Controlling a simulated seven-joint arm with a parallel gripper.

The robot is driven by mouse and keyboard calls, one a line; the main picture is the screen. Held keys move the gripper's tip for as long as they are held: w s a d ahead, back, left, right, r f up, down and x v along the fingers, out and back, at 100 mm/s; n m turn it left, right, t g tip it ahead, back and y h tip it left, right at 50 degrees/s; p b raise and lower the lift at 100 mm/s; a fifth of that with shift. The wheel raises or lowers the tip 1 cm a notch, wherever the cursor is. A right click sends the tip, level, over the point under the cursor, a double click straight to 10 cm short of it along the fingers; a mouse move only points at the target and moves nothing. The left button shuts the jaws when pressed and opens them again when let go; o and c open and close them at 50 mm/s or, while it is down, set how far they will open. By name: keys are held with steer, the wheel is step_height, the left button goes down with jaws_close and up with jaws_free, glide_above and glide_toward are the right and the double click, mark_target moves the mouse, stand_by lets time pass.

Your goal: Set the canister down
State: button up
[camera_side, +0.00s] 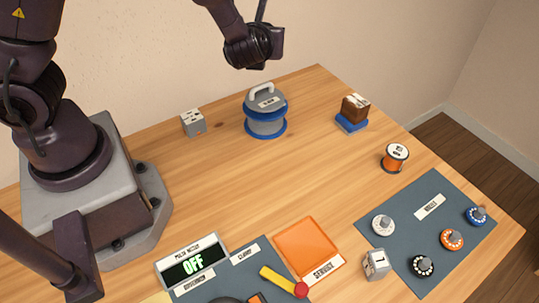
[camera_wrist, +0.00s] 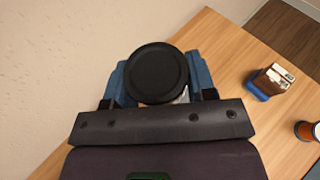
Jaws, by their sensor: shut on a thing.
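In the wrist view my gripper (camera_wrist: 158,80) has its two blue fingers on either side of a black, round-faced thing, which I take to be the canister (camera_wrist: 157,72). My gripper is shut on it. Its round face is toward the camera, and its sides and underside are hidden. A small pale patch shows at its lower right edge. The side view shows my wrist high at the top, above the back of the table. There, my fingers and the held canister cannot be made out.
On the wooden table (camera_side: 300,180), a grey and blue lidded pot (camera_side: 266,122) with a white handle stands at the back. Around it are a grey socket block (camera_side: 193,123), a brown block on a blue base (camera_side: 352,112) and an orange spool (camera_side: 394,158). Mid-table is clear; an orange tray (camera_side: 308,246) lies in front.

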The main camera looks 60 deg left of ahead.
steer(key=s+f+n+g, duration=0.5)
steer(key=s+n+g, duration=0.3)
steer(key=s+g, duration=0.1)
steer(key=s+f+n+g, duration=0.6)
steer(key=s+n+g, duration=0.2)
steer(key=s+g, duration=0.1)
steer(key=s+d+f+n+g+h, duration=0.2)
steer(key=s+d+n+g+h, duration=0.2)
steer(key=d+n+h, duration=0.4)
steer(key=shift+s+d+n+h, duration=0.3)
steer(key=shift+s+h, duration=0.3)
steer(key=d+n+h, duration=0.4)
steer(key=d+n+t+h, duration=0.1)
steer(key=d+n+h, duration=0.1)
steer(key=d+h, duration=0.1)
steer(key=shift+w+d+f, duration=0.1)
steer(key=shift+w+f, duration=0.15)
steer(key=shift+w, duration=0.15)
steer(key=n+t+h, duration=0.8)
steer(key=n+t, duration=0.2)
steer(key=n, duration=0.1)
glide_above(270, 224)
steer(key=shift+f, duration=3.55)
steer(key=shift+f, duration=0.15)
